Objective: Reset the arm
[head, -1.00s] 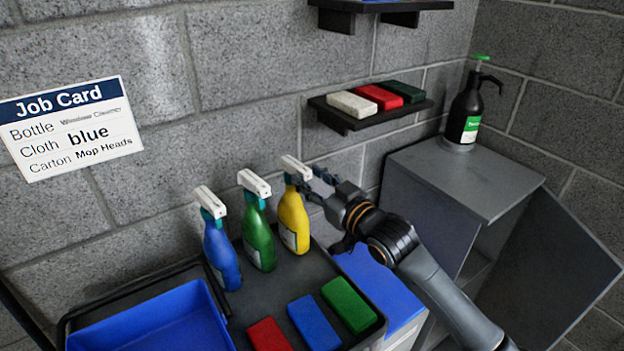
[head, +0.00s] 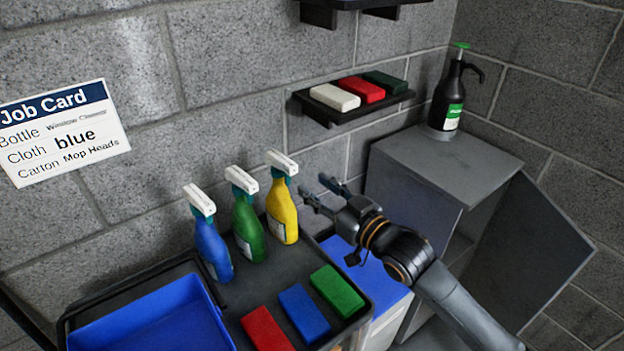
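My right gripper (head: 314,190) is in the head view, its fingers apart with nothing between them. It hangs in the air just right of the yellow spray bottle (head: 281,212), apart from it as far as I can tell. A green spray bottle (head: 249,228) and a blue spray bottle (head: 212,248) stand upright to the left of the yellow one on the dark cart top (head: 245,300). My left gripper is not in view.
Red (head: 267,329), blue (head: 304,312) and green (head: 337,291) pads lie on the cart beside a blue tray (head: 150,322). A wall shelf (head: 350,113) holds white, red and dark green pads. A grey cabinet (head: 440,165) with an open door (head: 530,255) bears a black pump bottle (head: 446,100).

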